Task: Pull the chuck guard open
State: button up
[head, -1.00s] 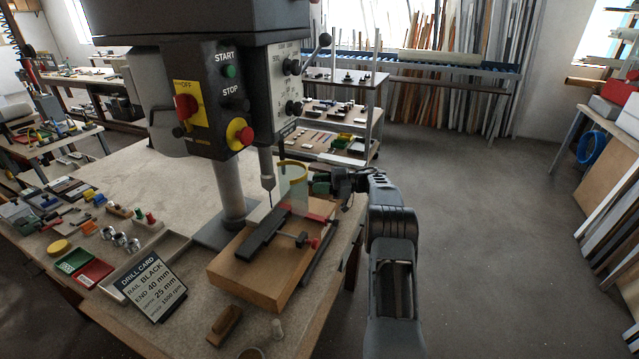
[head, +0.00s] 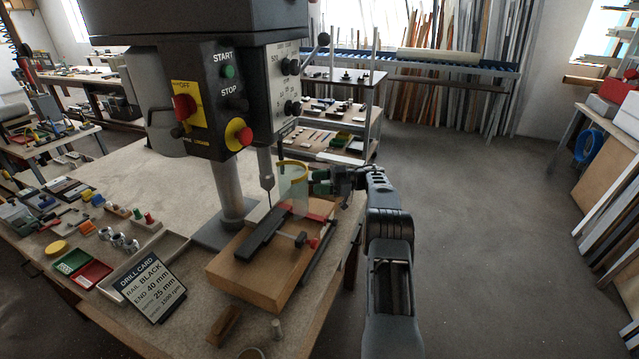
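The chuck guard (head: 293,187) is a clear curved shield with a yellow rim, beside the drill chuck (head: 266,166) of the drill press. My gripper (head: 312,180) is at the guard's right side, at about the height of its upper half. Its fingertips are small and partly hidden by the guard and wrist, so I cannot tell whether they touch it or are open or shut. A black rail (head: 263,232) lies on a wooden block (head: 240,275) below the chuck, with red-ended clamps (head: 312,243) beside it.
The drill press control box (head: 212,100) hangs over the bench at upper left. A drill card (head: 150,287) stands at the front left, near red and green trays (head: 90,273). A shelf cart (head: 345,115) stands behind. Floor to the right is open.

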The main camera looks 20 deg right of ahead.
jog(key=shift+d, duration=0.1)
jog(key=b+v, duration=0.1)
jog(key=v, duration=0.6)
jog(key=shift+s+d+b, duration=0.15)
jog(key=shift+d+b, duration=0.05)
jog(key=shift+b, duration=0.15)
